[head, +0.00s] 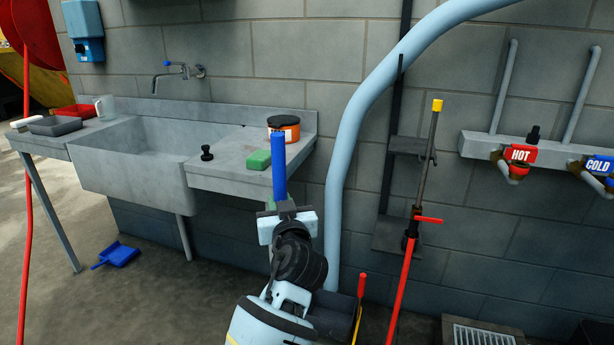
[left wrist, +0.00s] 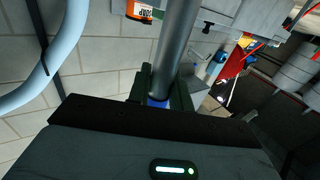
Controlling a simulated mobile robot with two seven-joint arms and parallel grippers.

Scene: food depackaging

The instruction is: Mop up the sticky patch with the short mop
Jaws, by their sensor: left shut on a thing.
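My left gripper (head: 288,212) is shut on the short mop, around its blue grip. The short mop's blue grip (head: 279,172) stands nearly upright above the jaws in the head view. In the left wrist view, a grey pole (left wrist: 178,45) runs away from the left gripper (left wrist: 158,90), with a bit of blue between the jaws. The mop's head does not show in either view. I see no sticky patch in these frames. My right gripper is not in view.
A concrete sink (head: 135,160) with a counter stands against the wall, holding a green sponge (head: 258,160) and an orange tub (head: 284,127). A blue dustpan (head: 117,255) lies on the floor. A red lance (head: 402,275) and a pale blue pipe (head: 347,150) stand to the right.

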